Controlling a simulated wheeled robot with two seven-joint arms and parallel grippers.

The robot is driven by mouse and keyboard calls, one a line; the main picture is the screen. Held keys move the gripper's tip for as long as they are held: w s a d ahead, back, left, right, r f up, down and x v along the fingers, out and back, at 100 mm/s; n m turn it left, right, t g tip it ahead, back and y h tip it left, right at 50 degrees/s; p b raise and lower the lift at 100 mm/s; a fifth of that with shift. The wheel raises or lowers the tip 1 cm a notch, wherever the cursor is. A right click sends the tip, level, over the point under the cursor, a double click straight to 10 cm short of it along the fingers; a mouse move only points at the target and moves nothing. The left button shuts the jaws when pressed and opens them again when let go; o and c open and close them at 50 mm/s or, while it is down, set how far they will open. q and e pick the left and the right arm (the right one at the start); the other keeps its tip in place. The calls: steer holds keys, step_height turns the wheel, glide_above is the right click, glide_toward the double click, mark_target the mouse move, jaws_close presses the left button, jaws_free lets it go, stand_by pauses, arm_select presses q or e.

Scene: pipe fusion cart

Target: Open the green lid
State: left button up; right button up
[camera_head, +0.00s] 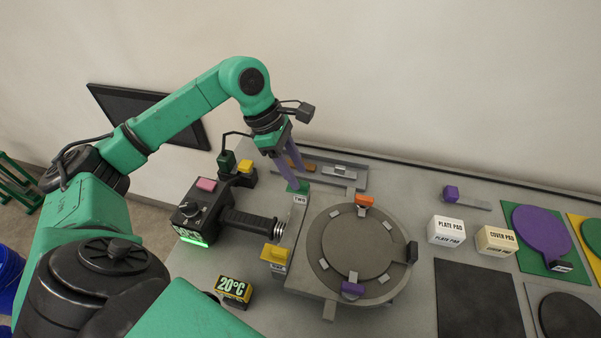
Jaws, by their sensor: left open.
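My left gripper (291,170), with purple fingers, reaches down from the left arm behind the round grey fixture (358,248). It is open. A small green piece (298,187) lies just below its fingertips, above a plate marked "TWO" (300,199). I cannot tell whether the fingers touch it. A green block (227,161) stands on a small black base further left, and a green disc (593,235) lies on a yellow mat at the right edge. I cannot tell for sure which green part is the lid. My right gripper is out of view.
A black device with a green display (191,236) and a ribbed handle (252,221) stands left of the fixture. A "20°C" box (233,291) is in front. Plate pad (445,231) and cover pad (496,240) boxes stand at the right. A grey rail (345,172) lies behind.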

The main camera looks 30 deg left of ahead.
arm_select(q)
steer(key=shift+w+d+f, duration=0.2)
steer(key=shift+d+f, duration=0.1)
steer(key=shift+f, duration=0.65)
steer(key=shift+s+f, duration=0.15)
steer(key=shift+s, duration=0.05)
jaws_close()
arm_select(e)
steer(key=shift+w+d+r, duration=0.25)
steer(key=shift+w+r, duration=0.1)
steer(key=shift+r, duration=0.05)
arm_select(q)
steer(key=shift+w, duration=0.1)
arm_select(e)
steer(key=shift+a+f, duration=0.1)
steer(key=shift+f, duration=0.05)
